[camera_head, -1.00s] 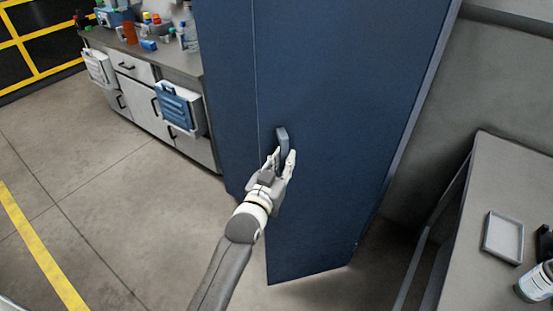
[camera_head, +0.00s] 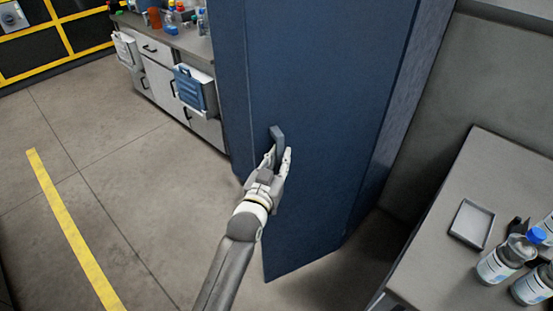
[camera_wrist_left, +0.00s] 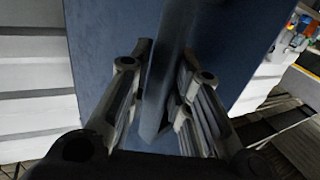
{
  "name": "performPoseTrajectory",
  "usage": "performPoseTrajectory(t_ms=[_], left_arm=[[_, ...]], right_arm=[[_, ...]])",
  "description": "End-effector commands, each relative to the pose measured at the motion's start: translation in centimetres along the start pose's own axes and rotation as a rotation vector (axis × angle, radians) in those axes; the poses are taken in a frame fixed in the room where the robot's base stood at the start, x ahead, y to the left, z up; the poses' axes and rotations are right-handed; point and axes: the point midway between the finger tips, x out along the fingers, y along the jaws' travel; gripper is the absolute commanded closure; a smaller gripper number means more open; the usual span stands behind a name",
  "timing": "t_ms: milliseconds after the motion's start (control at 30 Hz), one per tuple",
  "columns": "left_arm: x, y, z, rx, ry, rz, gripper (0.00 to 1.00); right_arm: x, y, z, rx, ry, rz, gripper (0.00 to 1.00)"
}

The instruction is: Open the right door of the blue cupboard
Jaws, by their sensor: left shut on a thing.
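The blue cupboard's right door (camera_head: 325,110) fills the middle of the head view. Its free left edge stands forward of the narrower blue part (camera_head: 232,80) to its left, so it appears partly open. The inside is hidden. A grey upright handle (camera_head: 278,142) sits near that left edge. My left gripper (camera_head: 277,160) is shut on the handle. In the left wrist view the handle (camera_wrist_left: 163,85) runs between both fingers, with the blue door behind. My right gripper is in neither view.
A grey table (camera_head: 430,245) at right holds a small tray (camera_head: 472,223) and several bottles (camera_head: 508,258). A counter with drawers (camera_head: 165,75) stands back left, with a blue bin (camera_head: 193,90) on its front. The floor (camera_head: 120,190) at left is clear.

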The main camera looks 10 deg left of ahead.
Motion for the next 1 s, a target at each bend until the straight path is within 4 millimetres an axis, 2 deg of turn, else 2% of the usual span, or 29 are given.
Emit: performPoseTrajectory(t_ms=[33,333,367,500,867,1000], left_arm=[[0.1,0.1,-0.5,0.000,0.011,0.001,1.00],[0.1,0.1,-0.5,-0.001,0.012,0.001,1.00],[0.1,0.1,-0.5,-0.001,0.012,0.001,0.78],[0.1,0.1,-0.4,-0.001,0.009,0.001,0.60],[-0.1,0.1,-0.1,0.000,0.003,0.000,0.59],[-1.3,0.1,0.0,0.000,0.002,0.000,0.59]], right_arm=[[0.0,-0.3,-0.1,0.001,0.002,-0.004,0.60],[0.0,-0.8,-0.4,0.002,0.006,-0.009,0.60],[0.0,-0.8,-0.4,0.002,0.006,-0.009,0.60],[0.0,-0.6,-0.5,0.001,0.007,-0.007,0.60],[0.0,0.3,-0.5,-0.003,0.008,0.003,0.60],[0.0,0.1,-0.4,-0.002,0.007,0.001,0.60]])
